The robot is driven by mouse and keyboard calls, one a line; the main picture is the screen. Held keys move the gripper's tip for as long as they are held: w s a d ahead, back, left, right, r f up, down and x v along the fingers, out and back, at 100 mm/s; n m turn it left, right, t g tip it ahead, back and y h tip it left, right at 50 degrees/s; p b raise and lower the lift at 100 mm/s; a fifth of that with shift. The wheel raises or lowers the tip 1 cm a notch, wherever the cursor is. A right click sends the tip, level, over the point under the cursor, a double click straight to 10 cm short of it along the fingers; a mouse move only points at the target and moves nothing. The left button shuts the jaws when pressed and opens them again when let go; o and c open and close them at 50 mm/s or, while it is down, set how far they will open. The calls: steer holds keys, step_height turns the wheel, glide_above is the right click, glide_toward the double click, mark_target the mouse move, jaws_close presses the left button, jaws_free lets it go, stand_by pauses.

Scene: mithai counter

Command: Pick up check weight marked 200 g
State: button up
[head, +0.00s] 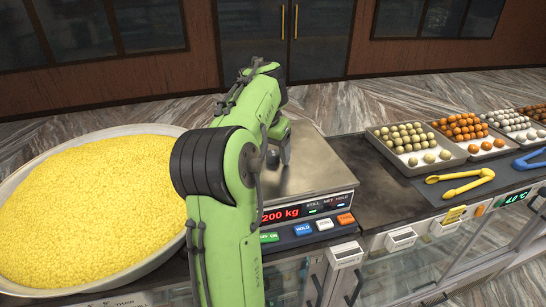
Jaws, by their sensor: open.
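My green arm reaches over the counter scale, and its end points down at the steel pan (325,170). My gripper (281,151) is mostly hidden behind my own arm; a grey part of it shows low over the left of the pan. A small dark grey object (272,160) shows beside it, partly covered by the arm. It may be the check weight, but no marking is readable and I cannot tell whether the gripper touches it.
A wide pan of yellow crumbly sweet (85,205) fills the left. Right of the scale, dark counter (375,185) is clear. Farther right are trays of round sweets (410,140), yellow tongs (460,182) and blue tongs (530,160). The glass-fronted counter edge runs along the front.

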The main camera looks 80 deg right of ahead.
mark_target(272, 154)
steer(key=shift+a+r, duration=0.1)
steer(key=shift+a, duration=0.05)
steer(key=shift+c, duration=1.4)
jaws_close()
step_height(272, 154, up, 10)
